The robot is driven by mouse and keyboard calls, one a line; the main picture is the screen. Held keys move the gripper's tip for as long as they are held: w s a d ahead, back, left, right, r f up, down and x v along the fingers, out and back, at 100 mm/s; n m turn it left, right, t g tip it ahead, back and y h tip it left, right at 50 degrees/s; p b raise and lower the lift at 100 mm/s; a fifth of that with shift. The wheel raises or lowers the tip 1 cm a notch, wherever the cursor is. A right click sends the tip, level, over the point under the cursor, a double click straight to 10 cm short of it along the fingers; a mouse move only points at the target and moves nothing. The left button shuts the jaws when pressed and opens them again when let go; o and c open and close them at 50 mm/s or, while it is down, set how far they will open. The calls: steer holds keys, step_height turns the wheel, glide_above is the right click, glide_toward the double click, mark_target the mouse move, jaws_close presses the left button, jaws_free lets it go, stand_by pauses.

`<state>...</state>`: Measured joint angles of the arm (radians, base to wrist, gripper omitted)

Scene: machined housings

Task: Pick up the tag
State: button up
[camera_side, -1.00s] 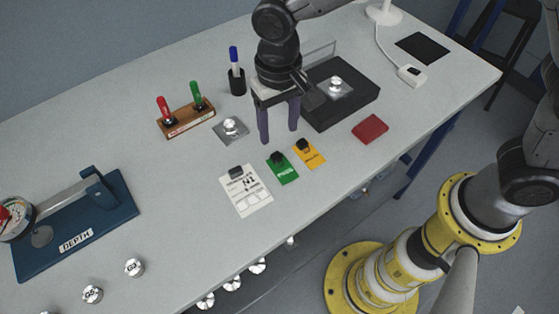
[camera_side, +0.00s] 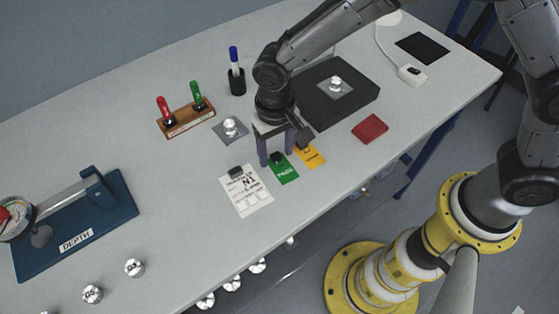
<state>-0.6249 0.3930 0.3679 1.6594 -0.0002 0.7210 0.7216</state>
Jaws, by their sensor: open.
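A green tag (camera_side: 287,175) with white lettering and a black knob or clip at its top lies on the table. A yellow tag (camera_side: 313,160) lies to its right, and a white paper tag (camera_side: 248,196) with a dark clip lies to its left. My gripper (camera_side: 276,160) is open, with its two purple fingers low over the top end of the green tag, one on each side of the black clip. I cannot tell whether the fingers touch the table. My gripper partly hides the top of the yellow tag.
A black box (camera_side: 350,100) and a red block (camera_side: 370,128) stand to the right. A blue depth gauge (camera_side: 110,215) is at left.

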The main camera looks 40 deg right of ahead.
jaws_close()
steer(key=shift+r, duration=0.15)
